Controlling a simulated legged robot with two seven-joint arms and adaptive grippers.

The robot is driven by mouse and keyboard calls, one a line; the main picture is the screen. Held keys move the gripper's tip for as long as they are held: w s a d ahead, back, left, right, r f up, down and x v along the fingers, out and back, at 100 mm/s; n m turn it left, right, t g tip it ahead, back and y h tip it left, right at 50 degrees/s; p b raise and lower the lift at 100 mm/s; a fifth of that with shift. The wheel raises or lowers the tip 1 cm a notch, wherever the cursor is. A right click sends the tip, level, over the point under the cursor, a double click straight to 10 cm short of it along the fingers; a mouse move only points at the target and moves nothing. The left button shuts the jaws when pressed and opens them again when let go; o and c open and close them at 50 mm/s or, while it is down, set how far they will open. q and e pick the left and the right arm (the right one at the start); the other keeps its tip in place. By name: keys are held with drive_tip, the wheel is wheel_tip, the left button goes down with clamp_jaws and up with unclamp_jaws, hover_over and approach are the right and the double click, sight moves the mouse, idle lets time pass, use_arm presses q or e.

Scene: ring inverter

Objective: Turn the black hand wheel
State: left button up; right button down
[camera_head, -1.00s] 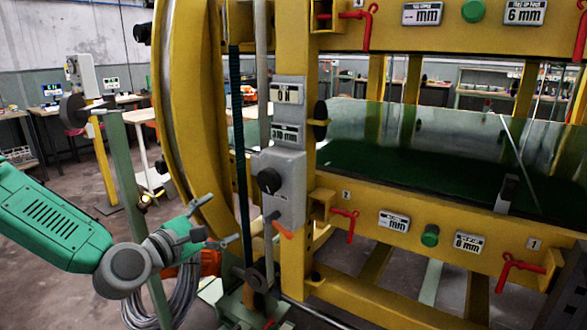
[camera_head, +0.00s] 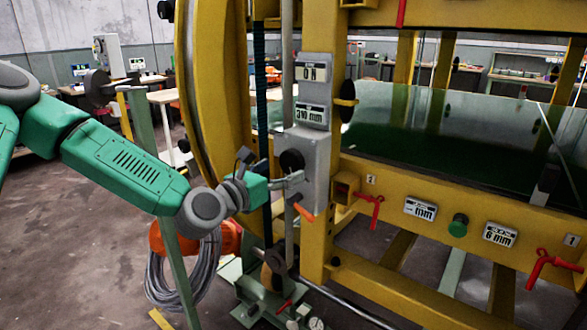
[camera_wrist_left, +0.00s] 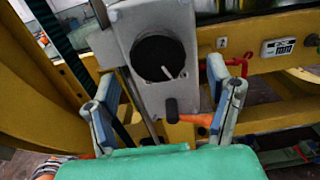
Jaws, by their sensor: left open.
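A round black hand wheel (camera_head: 291,160) sits on the front of a grey box (camera_head: 318,150) on the yellow post. In the left wrist view, the wheel (camera_wrist_left: 160,58) shows whole, with a pale mark on its lower right. A small black handle (camera_wrist_left: 171,107) with an orange part beside it is below the wheel. My left gripper (camera_head: 285,173) is open and empty, just in front of the box and slightly below the wheel. In the left wrist view, its fingers are spread to either side of the box's lower part (camera_wrist_left: 165,82). My right gripper is not in view.
Another black disc (camera_head: 347,100) is on the post's right side. Red levers (camera_head: 377,210) and a green knob (camera_head: 458,225) line the lower yellow beam. A green stand (camera_head: 145,125) is behind my left arm.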

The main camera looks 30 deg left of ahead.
sight(287, 166)
use_arm(q)
drive_tip(key=w, duration=0.4)
drive_tip(key=shift+a+f, duration=0.15)
drive_tip(key=shift+w, duration=0.25)
drive_tip(key=shift+w+d, duration=0.15)
drive_tip(key=shift+d, duration=0.1)
drive_tip(key=c, duration=1.2)
drive_tip(key=shift+m, duration=0.4)
